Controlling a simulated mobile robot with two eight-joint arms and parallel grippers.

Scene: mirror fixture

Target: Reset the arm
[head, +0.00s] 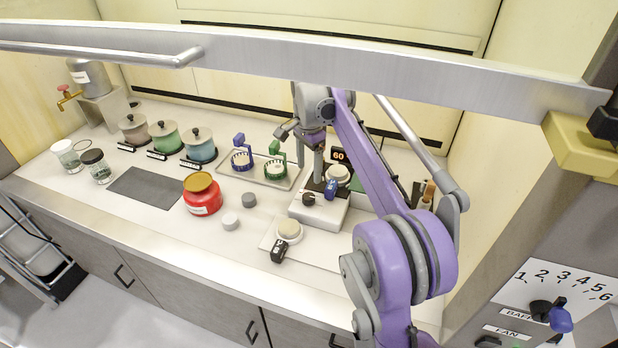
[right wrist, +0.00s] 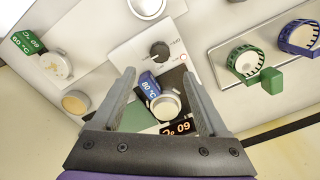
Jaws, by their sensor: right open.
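My right arm rises at the right of the head view, and its right gripper (head: 302,148) hangs above the bench near a white box with a knob (head: 318,212). In the right wrist view the right gripper (right wrist: 158,76) has its two grey fingers wide apart, with nothing held between them. Below and between the fingers shows a pale round-topped item (right wrist: 165,105) with a blue "80 °C" tag (right wrist: 149,85). I cannot tell the height of the fingers above it. My left gripper is not in view.
A tray (head: 262,181) holds a blue and a green ring stand left of the box. A red jar (head: 202,194), dark mat (head: 146,188) and several lidded pots stand further left. A metal bar (head: 300,63) crosses above the bench. A knob panel (head: 550,300) is at right.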

